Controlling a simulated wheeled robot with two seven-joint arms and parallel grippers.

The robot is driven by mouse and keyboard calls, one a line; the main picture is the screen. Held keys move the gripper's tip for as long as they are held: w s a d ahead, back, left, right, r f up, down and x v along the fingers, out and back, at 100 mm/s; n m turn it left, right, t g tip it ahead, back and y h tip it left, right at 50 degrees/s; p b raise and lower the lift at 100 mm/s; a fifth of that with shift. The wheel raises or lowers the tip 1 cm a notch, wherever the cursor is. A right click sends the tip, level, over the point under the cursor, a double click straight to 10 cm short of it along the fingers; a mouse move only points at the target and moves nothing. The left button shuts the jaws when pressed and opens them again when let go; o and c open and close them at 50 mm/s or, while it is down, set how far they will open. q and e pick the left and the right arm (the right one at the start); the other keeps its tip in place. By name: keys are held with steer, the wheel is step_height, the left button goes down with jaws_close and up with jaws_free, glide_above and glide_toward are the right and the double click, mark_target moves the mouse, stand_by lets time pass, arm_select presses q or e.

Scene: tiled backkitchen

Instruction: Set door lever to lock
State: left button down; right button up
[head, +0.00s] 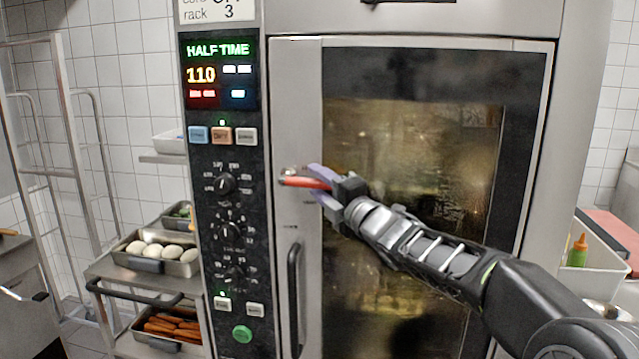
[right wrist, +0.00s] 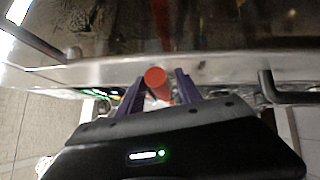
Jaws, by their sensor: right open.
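The door lever (head: 304,182) is a small red handle on the steel left edge of the oven door (head: 310,120). It points to the right, close to horizontal, from a metal mount. My right gripper (head: 318,184) is at the lever, with its purple fingers open above and below it. In the right wrist view the red lever's end (right wrist: 155,77) shows between the two purple fingers of the right gripper (right wrist: 158,88). The fingers stand apart, and I cannot tell whether either touches it. My left gripper is in neither view.
A black vertical door handle (head: 294,285) is below the lever. The control panel (head: 228,215) with knobs is to its left.

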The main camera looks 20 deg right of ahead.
jaws_close()
stand_by(1.3)
